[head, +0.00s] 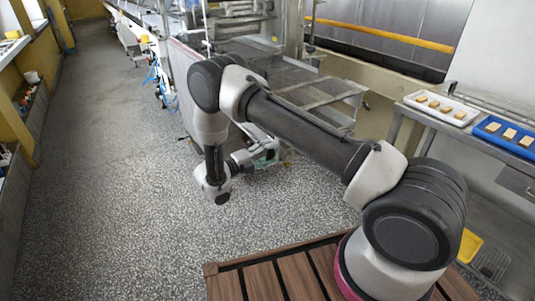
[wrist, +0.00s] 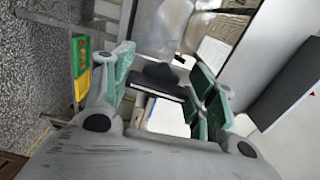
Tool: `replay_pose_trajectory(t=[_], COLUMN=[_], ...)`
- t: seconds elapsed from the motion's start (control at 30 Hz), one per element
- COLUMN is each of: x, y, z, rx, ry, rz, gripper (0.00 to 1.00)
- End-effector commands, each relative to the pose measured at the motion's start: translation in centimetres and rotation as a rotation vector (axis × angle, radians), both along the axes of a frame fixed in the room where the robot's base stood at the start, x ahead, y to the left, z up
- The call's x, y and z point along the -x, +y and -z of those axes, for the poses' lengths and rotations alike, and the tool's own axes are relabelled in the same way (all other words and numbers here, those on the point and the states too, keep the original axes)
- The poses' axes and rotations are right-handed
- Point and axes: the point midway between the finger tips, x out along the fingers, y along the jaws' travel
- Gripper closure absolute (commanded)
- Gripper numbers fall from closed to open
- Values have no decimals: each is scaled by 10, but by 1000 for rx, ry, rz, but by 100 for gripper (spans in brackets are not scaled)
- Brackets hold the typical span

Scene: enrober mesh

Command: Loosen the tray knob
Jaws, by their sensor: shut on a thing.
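My gripper (head: 265,154) is low beside the machine in the head view, in front of its side frame. In the wrist view its two green-padded fingers (wrist: 163,84) stand on either side of a dark, rounded black knob (wrist: 160,73). The fingers are shut on this knob. A flat black piece and a pale block show just below the knob, between the fingers. In the head view the knob is too small and hidden by the gripper to make out.
The enrober frame (head: 325,95) stands behind my gripper. At right a bench carries a white tray (head: 421,109) and a blue tray (head: 483,129) with several biscuit-like pieces. A yellow crate (head: 469,246) lies below. The speckled floor at left is clear.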

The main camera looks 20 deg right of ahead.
Motion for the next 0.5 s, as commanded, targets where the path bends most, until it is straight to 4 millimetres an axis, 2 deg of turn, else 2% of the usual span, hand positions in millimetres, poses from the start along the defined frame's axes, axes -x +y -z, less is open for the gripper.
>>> replay_pose_trajectory(t=[0.33,0.37,0.47,0.5], x=[0,0,0,0], y=[1,1,1,0], z=[0,0,0,0], rx=[-1,-1,-1,-1], ry=[-1,-1,-1,-1], rz=[-2,-2,-1,-1], gripper=[67,40,22,21])
